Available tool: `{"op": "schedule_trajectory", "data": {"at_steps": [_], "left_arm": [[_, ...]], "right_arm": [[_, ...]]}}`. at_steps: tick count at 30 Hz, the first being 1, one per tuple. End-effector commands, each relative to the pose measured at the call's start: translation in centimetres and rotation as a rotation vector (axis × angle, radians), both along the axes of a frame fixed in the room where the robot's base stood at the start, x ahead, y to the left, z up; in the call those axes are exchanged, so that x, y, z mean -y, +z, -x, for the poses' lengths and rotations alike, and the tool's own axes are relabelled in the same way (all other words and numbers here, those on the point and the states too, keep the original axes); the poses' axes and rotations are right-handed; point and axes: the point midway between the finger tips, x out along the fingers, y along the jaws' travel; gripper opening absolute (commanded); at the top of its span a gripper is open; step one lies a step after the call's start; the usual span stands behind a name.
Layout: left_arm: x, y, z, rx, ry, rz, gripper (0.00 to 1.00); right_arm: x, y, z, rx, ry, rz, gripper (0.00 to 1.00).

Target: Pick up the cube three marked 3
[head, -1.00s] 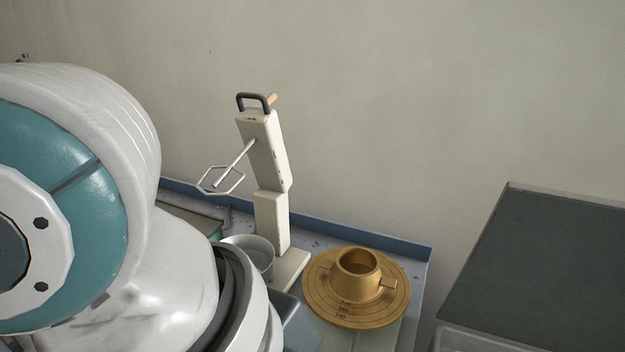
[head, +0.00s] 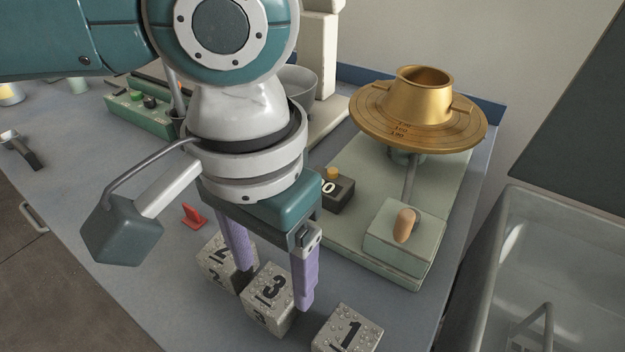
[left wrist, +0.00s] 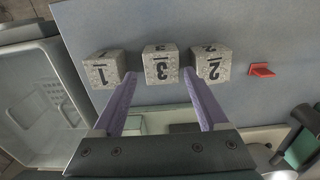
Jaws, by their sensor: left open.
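The cube marked 3 (head: 270,300) is a speckled grey concrete cube on the bench, in the middle of a row of three. The cube marked 2 (head: 222,262) is on its left and the cube marked 1 (head: 347,331) on its right. My left gripper (head: 272,280) points down, open, its purple fingers around the upper part of the cube marked 3 in the head view. In the left wrist view the cube marked 3 (left wrist: 162,65) shows between and beyond the two fingertips (left wrist: 160,76), with nothing held. My right gripper is not in view.
A green instrument with a brass dial (head: 420,110) stands behind the cubes on the right. A small red wedge (head: 194,216) lies behind the cube marked 2. A grey basin (head: 560,270) is beyond the bench's right edge. The front left of the bench (head: 120,300) is clear.

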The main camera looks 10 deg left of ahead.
Motion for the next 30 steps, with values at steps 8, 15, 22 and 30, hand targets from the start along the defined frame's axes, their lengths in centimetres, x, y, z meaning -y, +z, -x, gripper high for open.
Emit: {"op": "schedule_trajectory", "data": {"at_steps": [8,15,22,30], "left_arm": [[-0.3,-4.3,-0.1,-0.002,0.0,-0.001,0.76],[-0.2,-4.9,-0.1,0.0,-0.002,0.001,0.76],[-0.2,-4.8,-0.1,0.0,-0.002,0.001,0.58],[-0.2,-4.8,-0.1,0.0,-0.002,0.001,0.28]], "right_arm": [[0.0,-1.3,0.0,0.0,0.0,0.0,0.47],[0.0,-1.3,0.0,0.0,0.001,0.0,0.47],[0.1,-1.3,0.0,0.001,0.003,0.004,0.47],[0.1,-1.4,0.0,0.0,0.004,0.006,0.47]]}}
